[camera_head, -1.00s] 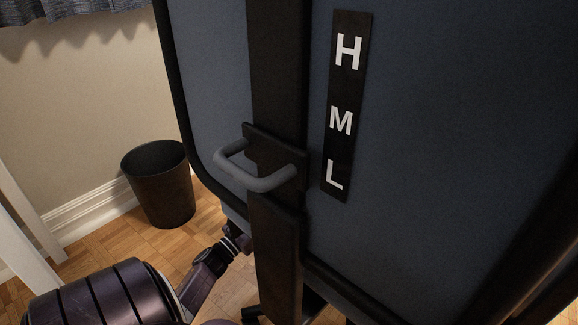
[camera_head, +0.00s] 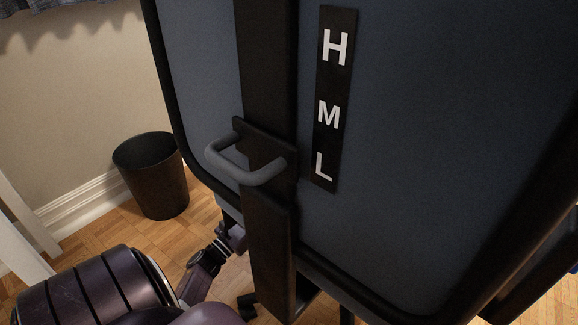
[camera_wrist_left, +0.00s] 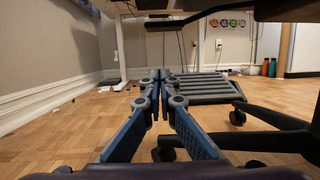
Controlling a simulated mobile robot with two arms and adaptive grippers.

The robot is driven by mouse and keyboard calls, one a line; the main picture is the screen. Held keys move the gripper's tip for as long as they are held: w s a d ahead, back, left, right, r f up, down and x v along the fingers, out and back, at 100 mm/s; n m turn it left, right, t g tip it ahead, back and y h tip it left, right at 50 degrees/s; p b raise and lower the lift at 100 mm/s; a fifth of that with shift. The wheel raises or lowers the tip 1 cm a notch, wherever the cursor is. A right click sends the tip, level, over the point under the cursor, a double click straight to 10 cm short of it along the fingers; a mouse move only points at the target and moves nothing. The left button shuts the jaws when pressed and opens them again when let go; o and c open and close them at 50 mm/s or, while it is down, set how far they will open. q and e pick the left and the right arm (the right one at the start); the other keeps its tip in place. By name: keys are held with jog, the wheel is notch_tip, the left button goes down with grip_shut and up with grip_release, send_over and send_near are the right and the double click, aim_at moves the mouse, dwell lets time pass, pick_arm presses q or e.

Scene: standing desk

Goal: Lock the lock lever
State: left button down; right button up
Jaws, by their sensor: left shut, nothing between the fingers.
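I cannot tell whether this handle is the lock lever. My left arm comes in at the lower left of the head view, its wrist below the handle, its fingers hidden behind the panel and strip. In the left wrist view my left gripper (camera_wrist_left: 160,76) is shut and empty, its blue fingers together. A dark bar (camera_wrist_left: 190,20) hangs under the desktop above and ahead of it. My right gripper is out of view.
A black waste bin (camera_head: 151,176) stands by the wall at left. In the wrist view, chair legs with casters (camera_wrist_left: 262,135) are at right, and a grey ribbed object (camera_wrist_left: 212,88) lies behind the fingers.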

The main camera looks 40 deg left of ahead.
pick_arm(q)
jog(key=shift+w, duration=0.1)
jog(key=w+r+b, duration=0.4)
jog(key=w+r, duration=0.2)
jog(key=w, duration=0.3)
jog(key=shift+w+a+r, duration=0.2)
jog(key=shift+w, duration=0.05)
